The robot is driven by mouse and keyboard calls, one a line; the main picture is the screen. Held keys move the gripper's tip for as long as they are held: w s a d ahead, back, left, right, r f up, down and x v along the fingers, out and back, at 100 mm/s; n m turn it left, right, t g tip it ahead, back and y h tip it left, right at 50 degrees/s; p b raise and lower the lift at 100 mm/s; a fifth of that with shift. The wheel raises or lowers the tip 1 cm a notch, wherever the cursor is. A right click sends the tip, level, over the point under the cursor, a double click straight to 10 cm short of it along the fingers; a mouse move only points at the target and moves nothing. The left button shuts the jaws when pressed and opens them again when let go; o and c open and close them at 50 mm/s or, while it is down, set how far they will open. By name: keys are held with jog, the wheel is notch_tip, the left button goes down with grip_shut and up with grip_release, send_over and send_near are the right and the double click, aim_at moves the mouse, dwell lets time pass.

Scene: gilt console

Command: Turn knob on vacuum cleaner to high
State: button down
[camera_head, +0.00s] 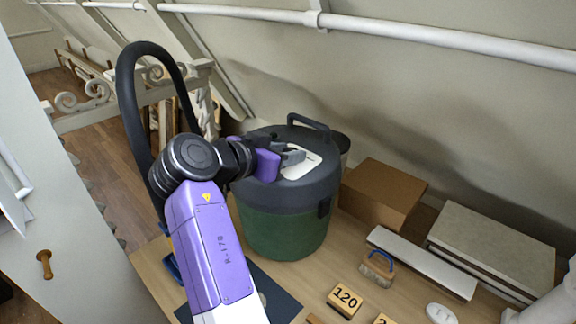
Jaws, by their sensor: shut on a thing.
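The vacuum cleaner (285,225) is a round drum with a green body and a dark grey lid, upright on the wooden surface. A pale plate (303,165) lies on top of its lid. My gripper (294,157) reaches in from the left, low over this plate, with its grey fingers shut on the knob. The fingers hide the knob, so its shape and setting cannot be read. A dark carrying handle (310,125) stands up at the back of the lid, just beyond my gripper.
A thick black hose (128,100) arches up on the left. A cardboard box (383,193), a long white box (420,263), a brush (377,268) and a block marked 120 (345,299) lie to the right. A sloping wall with a white pipe (420,36) closes the back.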

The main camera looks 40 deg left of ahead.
jog(key=shift+f+m+h+b, duration=0.1)
jog(key=shift+m+h+b, duration=0.4)
jog(key=shift+h+b, duration=0.1)
jog(key=c, duration=0.9)
grip_release()
jog(key=shift+c, duration=0.2)
jog(key=shift+b+v, duration=0.65)
jog(key=shift+v, duration=3.25)
jog(key=shift+a, duration=0.1)
